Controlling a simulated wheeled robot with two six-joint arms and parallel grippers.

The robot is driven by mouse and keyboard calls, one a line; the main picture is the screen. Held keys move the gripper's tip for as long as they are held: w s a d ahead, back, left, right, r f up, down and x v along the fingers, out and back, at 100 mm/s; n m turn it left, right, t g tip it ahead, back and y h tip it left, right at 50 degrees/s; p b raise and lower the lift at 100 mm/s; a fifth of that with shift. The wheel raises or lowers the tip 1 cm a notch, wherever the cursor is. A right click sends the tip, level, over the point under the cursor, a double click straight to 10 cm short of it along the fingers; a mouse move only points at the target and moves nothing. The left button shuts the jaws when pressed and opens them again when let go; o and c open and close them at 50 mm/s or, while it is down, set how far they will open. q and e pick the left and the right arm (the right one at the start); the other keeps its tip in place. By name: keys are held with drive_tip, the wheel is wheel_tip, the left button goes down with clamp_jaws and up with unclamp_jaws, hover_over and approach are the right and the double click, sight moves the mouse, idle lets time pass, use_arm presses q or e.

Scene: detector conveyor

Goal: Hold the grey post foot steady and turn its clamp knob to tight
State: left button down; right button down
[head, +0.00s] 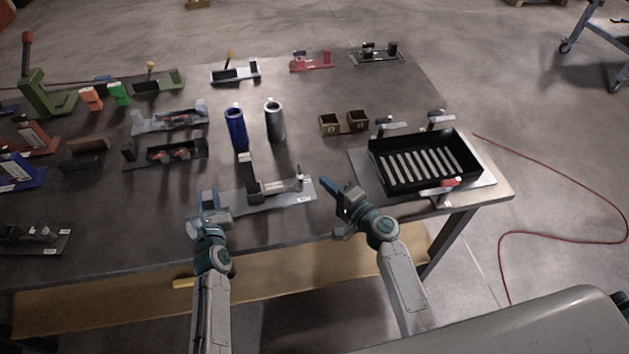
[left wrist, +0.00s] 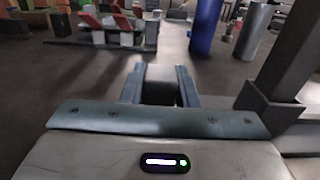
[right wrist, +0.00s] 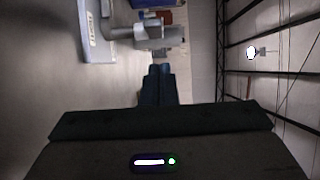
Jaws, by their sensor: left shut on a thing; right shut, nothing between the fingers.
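The grey post foot (head: 285,195) lies near the front edge of the table, with a flat light plate, a dark upright and a label at its right end. Its left end is at my left gripper (head: 208,203), which is shut on a grey part (left wrist: 160,73) of it. My right gripper (head: 350,203) is shut and empty, to the right of the post foot and apart from it. The right wrist view shows the post foot (right wrist: 95,35) beyond the closed fingers (right wrist: 160,72). A small upright part (head: 299,178) near its right end looks like the clamp knob; its setting cannot be told.
A black slatted tray (head: 375,165) stands on a plate at the right. A blue cylinder (head: 236,128) and a grey cylinder (head: 275,122) stand behind the post foot. Several other fixtures fill the left and back.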

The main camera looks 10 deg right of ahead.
sight(300, 180)
drive_tip(key=s, duration=0.2)
drive_tip(key=s+d, duration=0.1)
drive_tip(key=s, duration=0.5)
drive_tip(key=shift+d, duration=0.3)
drive_tip(key=w+d+n+y, duration=0.1)
drive_tip(key=d, duration=0.1)
drive_tip(key=w+d+g+y, duration=0.1)
drive_tip(key=w+d, duration=0.1)
drive_tip(key=w+d+n+g+y, duration=0.1)
drive_tip(key=w, duration=0.1)
drive_tip(key=shift+w+d+f+n, duration=0.25)
drive_tip(key=shift+d+f+n, duration=0.05)
drive_tip(key=shift+d, duration=0.1)
drive_tip(key=shift+g, duration=0.3)
drive_tip(key=x, duration=1)
drive_tip(key=shift+a+r, duration=0.2)
drive_tip(key=shift+r, duration=0.05)
drive_tip(key=shift+s+a, duration=0.1)
drive_tip(key=shift+a, duration=1.65)
